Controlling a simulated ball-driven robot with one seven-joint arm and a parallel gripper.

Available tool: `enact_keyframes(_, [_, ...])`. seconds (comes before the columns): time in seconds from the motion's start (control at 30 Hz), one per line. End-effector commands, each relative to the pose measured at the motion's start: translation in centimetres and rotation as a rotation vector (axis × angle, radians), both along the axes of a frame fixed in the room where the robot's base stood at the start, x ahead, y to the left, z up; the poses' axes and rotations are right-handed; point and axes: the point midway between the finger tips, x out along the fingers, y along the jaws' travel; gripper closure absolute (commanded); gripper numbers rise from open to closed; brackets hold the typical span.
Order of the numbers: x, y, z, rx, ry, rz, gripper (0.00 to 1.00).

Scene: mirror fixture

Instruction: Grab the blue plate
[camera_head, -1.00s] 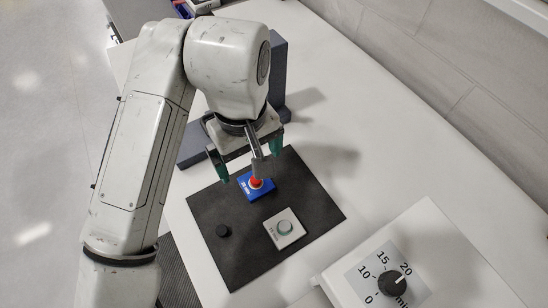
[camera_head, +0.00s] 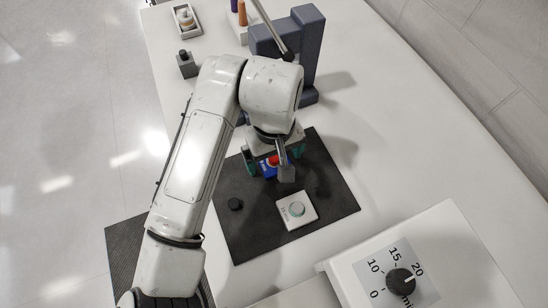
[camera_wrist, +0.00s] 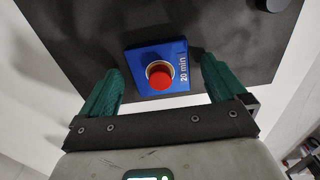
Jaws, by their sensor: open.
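The blue plate (camera_wrist: 139,56) carries a red round knob (camera_wrist: 160,78) and a white "20 min" label. It lies on a dark mat (camera_head: 238,240). In the head view the blue plate (camera_head: 268,173) is partly hidden by my gripper. My gripper (camera_head: 273,163) is over it, open, with green fingers. In the wrist view the open fingers of my gripper (camera_wrist: 162,78) stand to the left and right of the plate, with gaps. I cannot tell the exact height of the fingertips above the mat.
A white timer box (camera_head: 445,250) stands at front right. A grey-blue upright fixture (camera_head: 309,45) stands behind my gripper. The right table side is clear.

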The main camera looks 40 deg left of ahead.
Motion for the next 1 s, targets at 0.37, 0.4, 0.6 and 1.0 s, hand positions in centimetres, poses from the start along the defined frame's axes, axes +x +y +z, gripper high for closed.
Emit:
enact_keyframes(0.37, [-0.01, 0.0, -0.17, 0.0, 0.0, 0.0, 0.15])
enact_keyframes(0.4, [-0.01, -0.01, -0.17, 0.0, 0.0, 0.0, 0.18])
enact_keyframes(0.6, [-0.01, -0.01, -0.16, 0.0, 0.0, 0.0, 0.38])
enact_keyframes(1.0, [-0.01, 0.01, -0.11, 0.001, 0.0, 0.0, 0.68])
